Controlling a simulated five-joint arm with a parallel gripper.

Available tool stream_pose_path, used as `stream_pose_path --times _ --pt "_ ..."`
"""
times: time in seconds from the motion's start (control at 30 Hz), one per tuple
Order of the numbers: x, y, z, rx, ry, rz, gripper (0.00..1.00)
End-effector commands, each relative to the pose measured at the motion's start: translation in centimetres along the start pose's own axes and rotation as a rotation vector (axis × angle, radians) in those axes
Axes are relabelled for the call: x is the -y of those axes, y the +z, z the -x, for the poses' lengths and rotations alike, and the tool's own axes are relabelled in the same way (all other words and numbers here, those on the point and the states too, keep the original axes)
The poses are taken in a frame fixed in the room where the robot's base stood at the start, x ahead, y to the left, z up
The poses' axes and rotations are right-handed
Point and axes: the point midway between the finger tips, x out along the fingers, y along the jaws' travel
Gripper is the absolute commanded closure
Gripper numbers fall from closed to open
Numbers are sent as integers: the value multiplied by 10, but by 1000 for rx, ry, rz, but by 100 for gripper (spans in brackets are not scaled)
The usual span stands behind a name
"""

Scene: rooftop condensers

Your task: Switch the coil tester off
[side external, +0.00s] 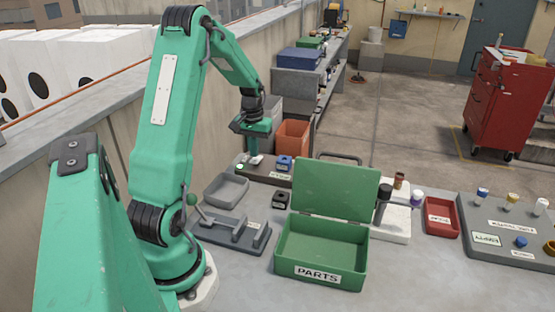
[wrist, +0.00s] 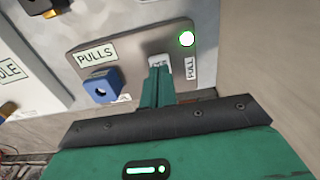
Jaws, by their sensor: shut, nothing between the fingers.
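A low dark panel (side external: 278,178) lies at the back of the bench near the wall; it shows as a brown-grey plate (wrist: 125,50) in the wrist view. I cannot read the name "coil tester" on it. It carries a lit round lamp (wrist: 187,39), white with a green rim, a pale switch (wrist: 158,61) and a blue knob (wrist: 103,86) beside a PULLS label (wrist: 97,56). The lamp glows green (side external: 240,166) in the side view. My gripper (side external: 254,153) is shut and empty, its fingertips (wrist: 157,72) at the switch and partly hiding it. I cannot tell whether they touch it.
A green open box (side external: 320,271) marked PARTS stands in front, its lid raised. A grey tray (side external: 227,189), a lever fixture (side external: 235,232), a red tray (side external: 441,217) and a grey rack (side external: 505,222) lie around. An orange bin (side external: 293,134) stands behind the panel.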

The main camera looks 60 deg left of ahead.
Motion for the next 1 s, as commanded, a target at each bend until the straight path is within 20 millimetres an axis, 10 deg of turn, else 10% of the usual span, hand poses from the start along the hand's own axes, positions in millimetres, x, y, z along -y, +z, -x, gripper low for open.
stream_pose_path --times 1.0 --pt "0 0 -9 1 0 0 100"
